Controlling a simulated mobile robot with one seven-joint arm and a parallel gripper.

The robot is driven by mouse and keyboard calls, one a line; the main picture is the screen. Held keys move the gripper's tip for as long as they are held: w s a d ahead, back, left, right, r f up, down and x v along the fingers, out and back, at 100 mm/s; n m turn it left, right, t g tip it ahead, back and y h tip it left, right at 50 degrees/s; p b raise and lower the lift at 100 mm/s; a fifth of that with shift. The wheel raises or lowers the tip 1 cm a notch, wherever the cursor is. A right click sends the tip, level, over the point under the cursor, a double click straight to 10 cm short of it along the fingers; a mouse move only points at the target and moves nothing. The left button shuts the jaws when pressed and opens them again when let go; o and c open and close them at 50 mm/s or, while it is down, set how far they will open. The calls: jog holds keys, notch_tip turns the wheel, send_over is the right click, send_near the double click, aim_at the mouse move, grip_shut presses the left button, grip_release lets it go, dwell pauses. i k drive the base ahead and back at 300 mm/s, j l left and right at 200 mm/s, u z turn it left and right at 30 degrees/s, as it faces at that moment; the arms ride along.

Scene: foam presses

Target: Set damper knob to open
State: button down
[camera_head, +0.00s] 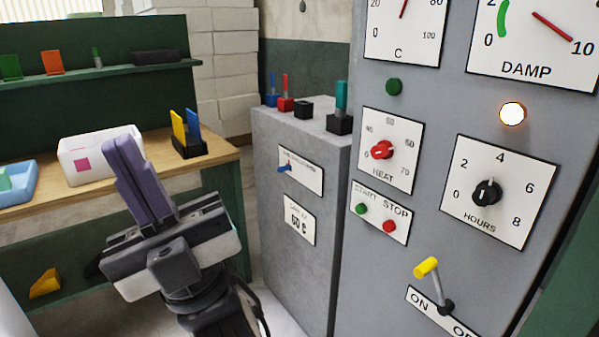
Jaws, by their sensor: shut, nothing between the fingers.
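My gripper (124,142) is at the left with its purple fingers pointing up, closed together and empty. It is in front of the wooden bench and apart from the control panels. No control here bears a readable damper label. A gauge marked DAMP (530,38) is at the top right, its red needle near 10. A red knob (382,150) sits on the HEAT dial and a black knob (487,192) on the HOURS dial.
The grey panel (347,260) also carries a yellow-tipped ON/OFF lever (427,268), green START and red STOP buttons (390,227) and a lit lamp (512,114). Small tools stand on the low cabinet (270,215). The bench (222,152) holds a white box (100,155) and a blue tray.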

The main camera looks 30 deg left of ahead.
aim_at(282, 170)
jog(key=i+j, duration=0.45)
jog(key=i+j+u, duration=0.1)
jog(key=i+j, duration=0.4)
jog(key=i, duration=0.15)
